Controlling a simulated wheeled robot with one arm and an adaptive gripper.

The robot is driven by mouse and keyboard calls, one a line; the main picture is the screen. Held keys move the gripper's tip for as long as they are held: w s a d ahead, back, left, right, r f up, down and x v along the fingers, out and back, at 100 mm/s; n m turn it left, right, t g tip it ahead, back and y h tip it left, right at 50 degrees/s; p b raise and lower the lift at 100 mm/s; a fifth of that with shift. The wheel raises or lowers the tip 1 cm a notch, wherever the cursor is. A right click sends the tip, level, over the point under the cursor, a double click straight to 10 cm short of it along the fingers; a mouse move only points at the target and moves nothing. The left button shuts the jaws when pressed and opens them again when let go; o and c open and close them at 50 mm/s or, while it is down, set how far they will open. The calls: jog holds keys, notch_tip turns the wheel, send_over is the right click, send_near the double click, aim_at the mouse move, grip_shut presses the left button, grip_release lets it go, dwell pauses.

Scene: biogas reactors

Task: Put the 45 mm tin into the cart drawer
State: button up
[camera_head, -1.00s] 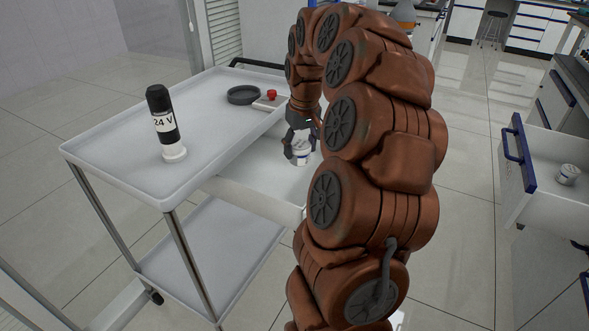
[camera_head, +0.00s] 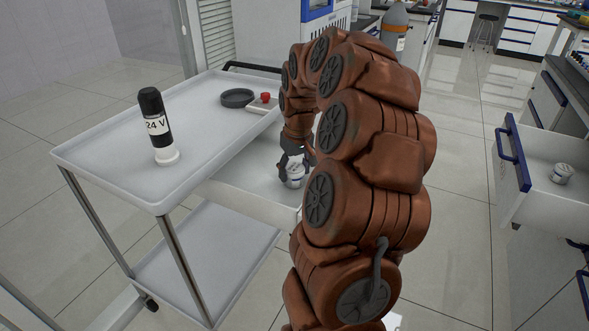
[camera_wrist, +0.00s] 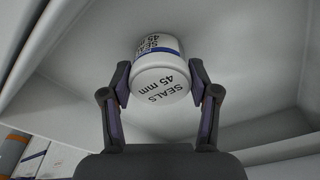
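The white tin marked "SEALS 45 mm" (camera_wrist: 160,75) sits between my two fingertips in the wrist view, with a finger against each side. It has a blue band. In the head view the tin (camera_head: 294,177) is inside the open cart drawer (camera_head: 255,200), near the drawer's right part. My gripper (camera_head: 291,163) reaches down over it and is shut on it; it also shows in the wrist view (camera_wrist: 160,88). I cannot tell whether the tin touches the drawer floor. My arm hides the drawer's right end.
The cart top (camera_head: 120,150) holds a black-and-white "24 V" cylinder (camera_head: 157,128), a dark round dish (camera_head: 237,98) and a small tray with a red item (camera_head: 265,99). At the right, another open drawer (camera_head: 530,205) holds a similar tin (camera_head: 562,174).

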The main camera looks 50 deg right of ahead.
aim_at(297, 170)
jog(key=o, duration=0.4)
jog(key=shift+r, duration=0.1)
jog(key=r, duration=0.4)
jog(key=s+r+p, duration=0.1)
jog(key=r, duration=0.7)
jog(key=shift+s+a+p, duration=0.15)
jog(key=shift+a+p, duration=0.05)
jog(key=shift+p, duration=0.1)
jog(key=s+a+f+n+g, duration=0.1)
jog(key=s+a+f, duration=0.1)
jog(key=a, duration=0.8)
jog(key=s+a+f+n+g, duration=0.1)
jog(key=s+a+f+n, duration=0.1)
jog(key=a, duration=0.9)
jog(key=s+a+f, duration=0.2)
jog(key=s+a, duration=0.1)
jog(key=s, duration=0.2)
jog(key=s+a+f+g, duration=0.1)
jog(key=s+a+f, duration=0.1)
jog(key=s+a, duration=0.2)
jog(key=s+a+f+g, duration=0.1)
jog(key=s+a+f, duration=0.2)
jog(key=s, duration=0.5)
jog(key=shift+a, duration=0.45)
